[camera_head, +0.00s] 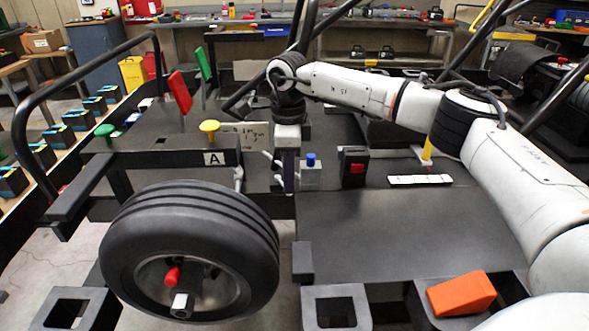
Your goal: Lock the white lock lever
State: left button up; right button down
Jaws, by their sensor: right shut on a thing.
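My right arm comes in from the right, and its gripper (287,184) points down at the middle of the kart stand. It is shut on a thin white piece, which looks like the white lock lever (270,157), just right of the box marked A. The gripper hides part of the lever, so its exact angle is hard to tell. Another small white piece (238,177) stands at the right end of the box. My left gripper is not in view.
A blue button (311,159) and a black box with a red switch (354,167) stand close right of the gripper. A yellow lever (427,152) is farther right. A wheel (190,250) is in front left. An orange wedge (461,294) lies front right. The black panel (400,230) is clear.

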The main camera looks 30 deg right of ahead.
jog(key=shift+w+a+m+p, duration=0.2)
jog(key=shift+a+m, duration=0.25)
jog(key=shift+m, duration=0.4)
jog(key=shift+w+a+m+p, duration=0.1)
jog(key=shift+a+m+p, duration=0.25)
jog(key=shift+m, duration=0.45)
jog(key=shift+w+a+m+p, duration=0.2)
jog(key=shift+a+m, duration=0.3)
jog(key=shift+m, duration=0.35)
jog(key=shift+r, duration=0.1)
jog(key=c, duration=1.7)
grip_release()
notch_tip(320, 180, up, 10)
jog(key=shift+r+b, duration=0.1)
jog(key=shift+b, duration=0.3)
